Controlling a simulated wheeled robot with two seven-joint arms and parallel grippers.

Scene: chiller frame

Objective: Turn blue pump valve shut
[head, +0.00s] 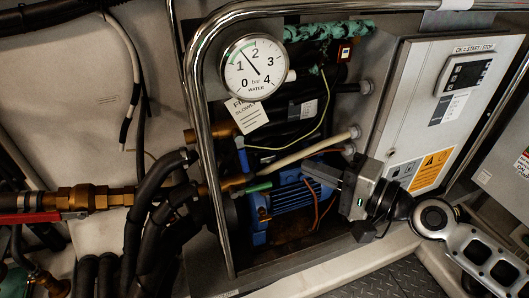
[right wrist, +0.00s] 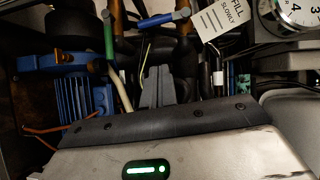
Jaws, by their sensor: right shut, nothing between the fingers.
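The blue pump (head: 290,195), with a finned motor, sits low inside the frame; it also shows at the left of the right wrist view (right wrist: 82,98). A blue valve handle (head: 243,160) stands by the brass pipes left of the pump; in the right wrist view the blue handle (right wrist: 163,20) lies sideways near the top. A green handle (head: 257,187) is just below it, and the green handle also shows in the wrist view (right wrist: 109,40). My right gripper (head: 312,171) is shut and empty in front of the pump, apart from both handles. My left gripper is out of view.
A chrome rail (head: 196,110) bounds the opening on the left. A pressure gauge (head: 252,65) and a paper tag (head: 247,114) hang above. A control box (head: 440,110) stands at the right. Black hoses (head: 140,215) and a red lever (head: 30,217) are at the left.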

